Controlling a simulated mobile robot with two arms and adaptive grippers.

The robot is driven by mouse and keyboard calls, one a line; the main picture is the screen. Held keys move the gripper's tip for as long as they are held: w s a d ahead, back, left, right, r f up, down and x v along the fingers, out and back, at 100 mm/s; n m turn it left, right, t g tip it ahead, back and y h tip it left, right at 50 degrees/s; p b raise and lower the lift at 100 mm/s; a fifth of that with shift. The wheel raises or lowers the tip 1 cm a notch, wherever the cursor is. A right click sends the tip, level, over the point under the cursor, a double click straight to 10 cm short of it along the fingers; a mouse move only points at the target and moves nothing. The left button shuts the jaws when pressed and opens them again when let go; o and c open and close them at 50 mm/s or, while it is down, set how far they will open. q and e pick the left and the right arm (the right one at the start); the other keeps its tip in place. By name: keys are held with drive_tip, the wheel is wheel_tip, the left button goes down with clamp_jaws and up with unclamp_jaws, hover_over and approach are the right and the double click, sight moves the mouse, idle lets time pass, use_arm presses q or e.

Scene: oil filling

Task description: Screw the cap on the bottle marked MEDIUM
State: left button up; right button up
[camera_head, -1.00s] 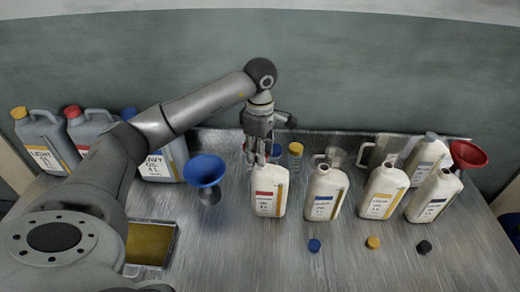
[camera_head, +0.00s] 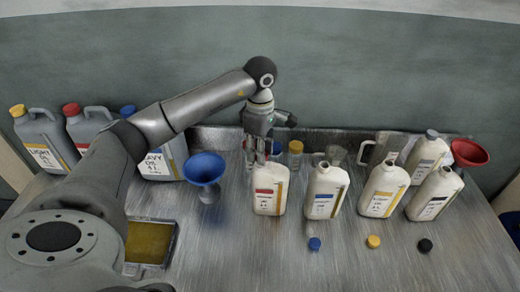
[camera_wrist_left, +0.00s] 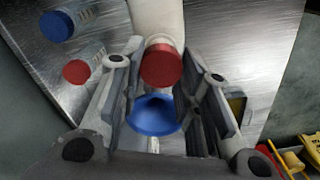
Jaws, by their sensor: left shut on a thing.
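A white bottle with a red-banded label (camera_head: 268,198) stands upright on the bench; its print is too small to read. My left gripper (camera_head: 261,158) points down over the bottle's top from behind. In the left wrist view a red cap (camera_wrist_left: 161,66) sits at the end of the white bottle (camera_wrist_left: 157,20), between the fingers of my left gripper (camera_wrist_left: 165,95). The gripper is shut on this red cap. Whether the cap is fully seated is hidden. My right gripper is not in view.
White bottles with blue (camera_head: 323,202), yellow (camera_head: 380,202) and black labels (camera_head: 432,205) stand to the right. Loose blue (camera_head: 314,244), yellow (camera_head: 373,241) and black caps (camera_head: 425,246) lie in front. A blue funnel (camera_head: 204,170) stands close on the left. Grey jugs (camera_head: 45,142) are further left.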

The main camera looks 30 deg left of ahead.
use_arm(q)
drive_tip(key=shift+f+b, duration=0.75)
drive_tip(key=shift+f, duration=0.15)
idle(0.3)
drive_tip(key=o, duration=0.7)
wheel_tip(320, 180, up, 12)
idle(0.3)
